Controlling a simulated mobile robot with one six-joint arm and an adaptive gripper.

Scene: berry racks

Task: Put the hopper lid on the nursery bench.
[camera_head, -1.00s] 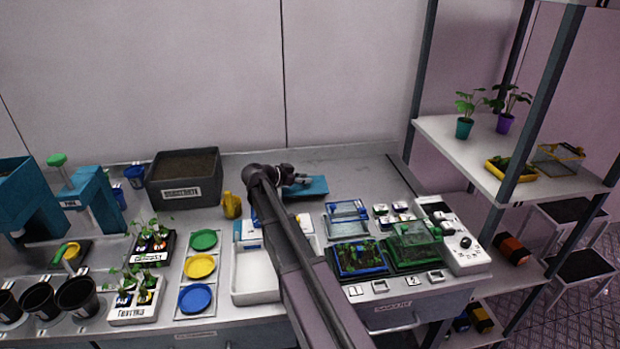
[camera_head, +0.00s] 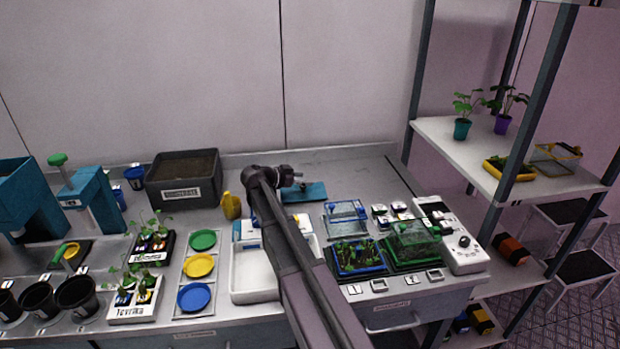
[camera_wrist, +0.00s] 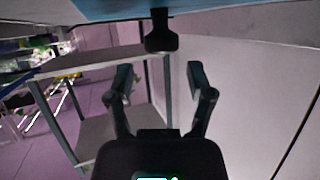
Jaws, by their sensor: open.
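The hopper lid is a flat teal panel (camera_head: 312,193) that appears to lie on the back part of the grey nursery bench (camera_head: 355,170), right of centre in the head view. In the wrist view, the teal panel (camera_wrist: 115,9) crosses the top edge, with a dark knob (camera_wrist: 160,38) on it. My gripper (camera_head: 299,177) is beside the lid, over its back edge. The wrist view shows my gripper's two fingers (camera_wrist: 160,80) spread, with a gap between them and the knob clear of both. My arm hides part of the bench.
A dark soil box (camera_head: 184,196) and a yellow jug (camera_head: 231,206) stand left of my arm. A shelf rack (camera_head: 455,150) rises at the right. The bench's back right is free.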

